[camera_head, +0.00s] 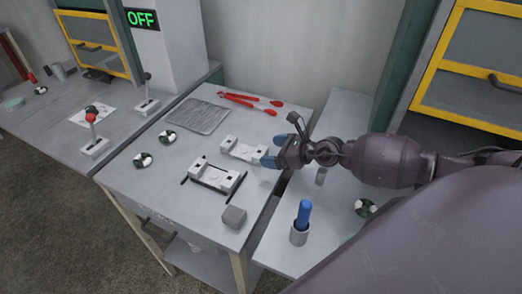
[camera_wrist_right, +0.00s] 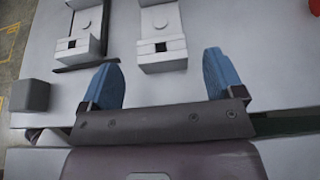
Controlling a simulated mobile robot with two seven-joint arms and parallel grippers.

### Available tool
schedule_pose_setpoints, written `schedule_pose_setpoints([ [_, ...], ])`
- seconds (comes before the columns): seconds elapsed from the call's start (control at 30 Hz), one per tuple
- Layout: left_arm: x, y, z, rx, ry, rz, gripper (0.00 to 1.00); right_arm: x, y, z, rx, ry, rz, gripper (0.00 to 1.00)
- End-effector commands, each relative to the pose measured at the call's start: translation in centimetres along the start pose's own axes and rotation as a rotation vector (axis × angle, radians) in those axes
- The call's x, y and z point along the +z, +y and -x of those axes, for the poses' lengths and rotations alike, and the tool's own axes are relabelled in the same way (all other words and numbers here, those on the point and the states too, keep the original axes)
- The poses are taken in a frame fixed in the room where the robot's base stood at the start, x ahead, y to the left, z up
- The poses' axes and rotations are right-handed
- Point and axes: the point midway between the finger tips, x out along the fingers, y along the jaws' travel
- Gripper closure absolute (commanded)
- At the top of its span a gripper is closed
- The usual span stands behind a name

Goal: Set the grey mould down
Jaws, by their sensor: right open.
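A light grey mould half (camera_head: 245,149) lies on the table beside the right gripper. It also shows in the right wrist view (camera_wrist_right: 162,35), ahead of and between the fingers. A similar block (camera_head: 216,176) sits in a black frame to its left and nearer; it also shows in the right wrist view (camera_wrist_right: 88,25). I cannot tell for certain which is the grey mould. My right gripper (camera_head: 274,151) has blue fingertips and is open and empty; it also shows in the right wrist view (camera_wrist_right: 161,68). My left gripper is not in view.
A grey cube (camera_head: 234,217) sits near the table's front edge. A mesh pad (camera_head: 198,116) and red-handled tongs (camera_head: 250,103) lie at the back. A cup (camera_head: 299,236) with a blue-handled tool (camera_head: 304,213) stands on the right-hand table.

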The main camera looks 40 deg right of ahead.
Motion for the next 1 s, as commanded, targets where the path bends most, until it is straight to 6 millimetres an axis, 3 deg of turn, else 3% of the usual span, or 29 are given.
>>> schedule_pose_setpoints([
  [0.13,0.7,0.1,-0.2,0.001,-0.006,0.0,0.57,-0.3,0.0,2.7,0.001,0.005,0.001,0.13],
  [0.4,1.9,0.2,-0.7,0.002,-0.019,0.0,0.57,-0.2,0.0,5.2,0.001,0.002,-0.002,0.13],
  [1.0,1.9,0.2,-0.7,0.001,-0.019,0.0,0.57,0.0,0.0,5.6,0.0,0.0,0.0,0.13],
])
